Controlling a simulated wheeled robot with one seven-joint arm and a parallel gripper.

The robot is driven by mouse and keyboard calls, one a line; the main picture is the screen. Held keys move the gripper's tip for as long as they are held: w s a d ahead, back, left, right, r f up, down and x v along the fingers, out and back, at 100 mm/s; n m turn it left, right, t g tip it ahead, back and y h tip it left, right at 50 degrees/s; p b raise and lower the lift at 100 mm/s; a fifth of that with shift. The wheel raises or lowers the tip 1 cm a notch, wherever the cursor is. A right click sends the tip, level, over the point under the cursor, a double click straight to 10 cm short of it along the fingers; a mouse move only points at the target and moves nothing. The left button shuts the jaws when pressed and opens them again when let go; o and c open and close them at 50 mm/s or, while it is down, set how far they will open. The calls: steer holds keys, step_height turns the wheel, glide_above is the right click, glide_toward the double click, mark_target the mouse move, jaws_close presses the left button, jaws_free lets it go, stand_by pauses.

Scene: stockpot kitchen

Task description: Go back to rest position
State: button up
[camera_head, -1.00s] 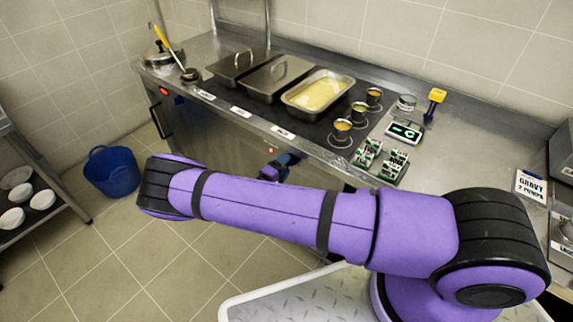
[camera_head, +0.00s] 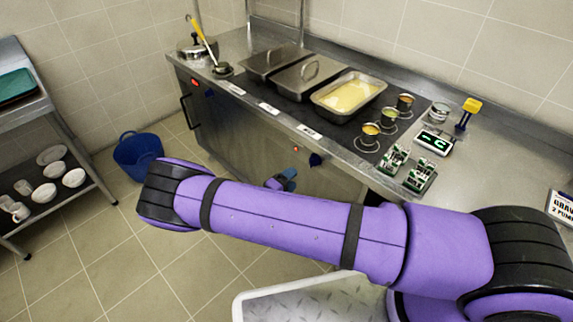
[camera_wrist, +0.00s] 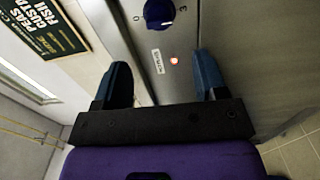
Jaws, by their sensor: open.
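My purple arm crosses the lower half of the head view in front of the steel counter (camera_head: 490,165). My gripper (camera_wrist: 165,80) shows in the wrist view with its two blue fingers wide apart and nothing between them. It faces the counter's front panel, with a dark blue knob (camera_wrist: 159,13) and a small red light beyond the fingers. In the head view only a small blue part of my gripper (camera_head: 287,178) shows past the arm, below the counter's front edge.
A blue tub (camera_head: 137,153) stands on the floor beside a shelf of white bowls (camera_head: 73,177).

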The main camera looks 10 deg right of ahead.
steer(key=s+d+r+m+g+y, duration=0.2)
steer(key=d+r+g+y, duration=0.15)
steer(key=r, duration=0.85)
steer(key=s+d+r+m+g+y, duration=0.3)
steer(key=r+g, duration=0.1)
steer(key=r, duration=0.9)
steer(key=s+d+r+m+g+y, duration=0.2)
steer(key=d+r+g+y, duration=0.15)
steer(key=r, duration=0.85)
steer(key=s+d+r+t+y, duration=0.2)
steer(key=s+r+t, duration=0.1)
steer(key=s+r, duration=0.6)
steer(key=s+d+r+t+y, duration=0.3)
steer(key=s+r, duration=0.6)
steer(key=s, duration=0.6)
steer(key=shift+s+d+r, duration=0.2)
steer(key=shift+r, duration=0.15)
steer(key=shift+c, duration=0.3)
